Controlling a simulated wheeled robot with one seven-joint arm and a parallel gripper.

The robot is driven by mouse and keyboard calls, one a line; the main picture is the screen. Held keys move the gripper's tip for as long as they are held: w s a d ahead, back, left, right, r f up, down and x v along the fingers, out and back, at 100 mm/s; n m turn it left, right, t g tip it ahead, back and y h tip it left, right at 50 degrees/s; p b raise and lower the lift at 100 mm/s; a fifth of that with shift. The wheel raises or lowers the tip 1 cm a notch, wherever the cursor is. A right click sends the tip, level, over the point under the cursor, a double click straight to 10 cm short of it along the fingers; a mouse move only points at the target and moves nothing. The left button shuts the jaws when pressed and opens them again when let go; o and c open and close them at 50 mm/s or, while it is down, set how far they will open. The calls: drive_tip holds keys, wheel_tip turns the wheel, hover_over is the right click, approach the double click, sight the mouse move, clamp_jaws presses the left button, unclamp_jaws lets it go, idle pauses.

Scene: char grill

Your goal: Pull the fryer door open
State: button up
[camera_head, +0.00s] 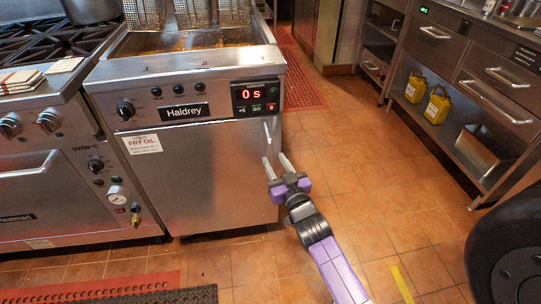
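The Haldrey fryer stands left of centre, and its steel front door (205,185) looks shut and flush with the body. A slim vertical handle (267,130) appears near the door's upper right edge. My gripper (275,157) is in front of the door's right edge, just below that handle. Its two pale fingers are spread with a gap between them and nothing seen in the gap. I cannot tell whether a finger touches the door or handle. My purple and grey arm reaches up from the lower right.
An oven with a stove top (45,180) stands against the fryer's left side. Fry baskets (190,12) sit on top. A steel counter (480,85) with yellow bottles (437,103) is at right. Tiled floor (365,180) is clear between. Mats (150,296) lie in front.

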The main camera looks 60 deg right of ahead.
sight(272, 156)
drive_tip(key=shift+x, duration=2.1)
drive_tip(key=shift+c, duration=0.2)
clamp_jaws()
